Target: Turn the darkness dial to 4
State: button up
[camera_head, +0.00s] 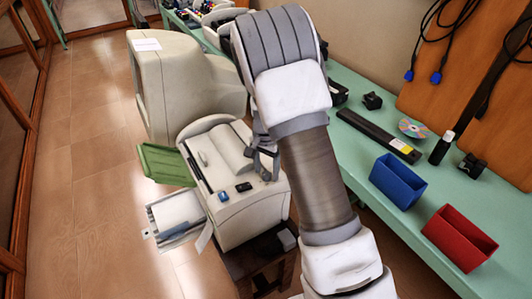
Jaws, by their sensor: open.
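A beige office machine (250,213) with a green tray (165,165) on its left side stands in the middle of the view. Small controls show on its top: a blue one (223,196) and a dark one (243,187). I cannot tell whether either is the darkness dial, and no numbers can be read. My gripper (266,172) hangs over the right rear part of the machine's top, behind those controls. It is open, and I see nothing between its fingers. My arm hides the area to the right of the machine.
A larger beige machine (165,85) stands just behind. A green bench (365,150) runs along the right wall with a blue bin (398,182), a red bin (459,239) and a disc (412,128). An open paper tray (175,215) juts out front left. The floor at left is clear.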

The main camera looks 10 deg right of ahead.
aim_at(265, 173)
notch_tip(265, 173, up, 17)
jog(key=p, duration=0.1)
jog(key=shift+w+a+p, duration=0.15)
jog(key=shift+p, duration=0.25)
jog(key=s+r+n+t+y, duration=0.1)
jog(key=s+r+n+t, duration=0.25)
jog(key=s+r, duration=0.9)
jog(key=s+r+n+t+p, duration=0.1)
jog(key=s+n, duration=0.4)
jog(key=s, duration=1)
jog(key=shift+d+n+t+h, duration=0.25)
jog(key=shift+n+t+h, duration=0.15)
jog(key=shift+t, duration=0.25)
jog(key=shift+w+a, duration=0.1)
jog(key=shift+a, duration=0.05)
